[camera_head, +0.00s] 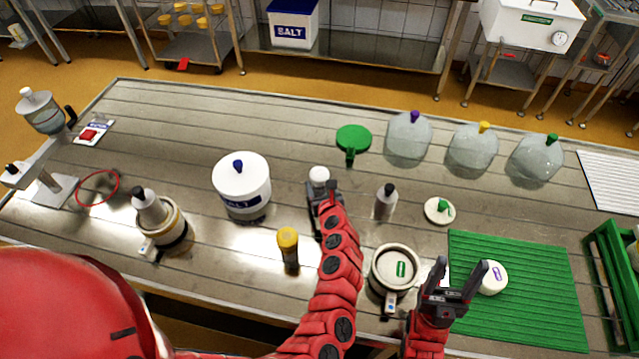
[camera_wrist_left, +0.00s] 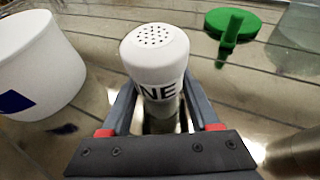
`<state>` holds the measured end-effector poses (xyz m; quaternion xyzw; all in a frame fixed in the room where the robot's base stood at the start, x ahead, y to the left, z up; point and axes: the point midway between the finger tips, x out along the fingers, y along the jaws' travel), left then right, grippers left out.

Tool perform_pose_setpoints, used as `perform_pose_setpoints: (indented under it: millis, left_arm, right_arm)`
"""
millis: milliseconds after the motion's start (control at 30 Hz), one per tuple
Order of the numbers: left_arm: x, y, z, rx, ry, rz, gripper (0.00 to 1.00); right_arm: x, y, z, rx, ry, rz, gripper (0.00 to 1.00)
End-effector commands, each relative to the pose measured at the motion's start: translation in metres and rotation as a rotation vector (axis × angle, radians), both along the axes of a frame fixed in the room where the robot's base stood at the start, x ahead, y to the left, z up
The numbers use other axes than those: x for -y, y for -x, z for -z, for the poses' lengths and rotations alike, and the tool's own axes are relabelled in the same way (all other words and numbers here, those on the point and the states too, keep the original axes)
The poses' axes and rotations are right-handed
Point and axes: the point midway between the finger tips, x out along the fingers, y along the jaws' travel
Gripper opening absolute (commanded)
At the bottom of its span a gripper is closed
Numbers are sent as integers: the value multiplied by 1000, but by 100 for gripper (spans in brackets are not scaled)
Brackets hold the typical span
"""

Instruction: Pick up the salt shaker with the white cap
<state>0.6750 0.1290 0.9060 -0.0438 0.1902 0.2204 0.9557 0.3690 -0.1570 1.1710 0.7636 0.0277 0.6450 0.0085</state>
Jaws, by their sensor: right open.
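The salt shaker with the white cap (camera_head: 319,176) stands upright near the middle of the table. In the left wrist view its perforated white cap (camera_wrist_left: 156,48) shows close up, with the letters "NE" below the holes. My left gripper (camera_head: 321,192) is at this shaker, with one finger on each side of it. The left gripper also shows in the wrist view (camera_wrist_left: 160,105); whether its fingers press on the shaker is not clear. My right gripper (camera_head: 455,283) is open and empty, above the green mat's left edge.
A yellow-capped shaker (camera_head: 288,246) and a grey-capped one (camera_head: 385,203) stand nearby. A white salt tub (camera_head: 241,185) is left, a green lid (camera_head: 353,139) behind. A pot (camera_head: 394,272) and the green mat (camera_head: 540,315) with a white cheese (camera_head: 493,278) lie to the right.

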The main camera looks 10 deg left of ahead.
Motion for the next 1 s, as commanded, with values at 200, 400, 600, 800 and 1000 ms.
perform_pose_setpoints:
  millis: [200,400,600,800,1000]
  left_arm:
    - [0,0,1,-2,1,0,12]
    - [0,0,1,-1,0,0,1]
    - [0,0,-7,0,1,0,1]
    - [-1,0,-38,0,0,-1,1]
    - [0,0,-97,0,5,-3,1]
  right_arm:
    - [0,0,0,0,0,0,63]
    - [0,0,0,0,0,0,63]
    - [0,0,-6,0,0,0,63]
    - [0,0,-29,0,0,0,63]
    - [0,0,-71,0,0,0,63]
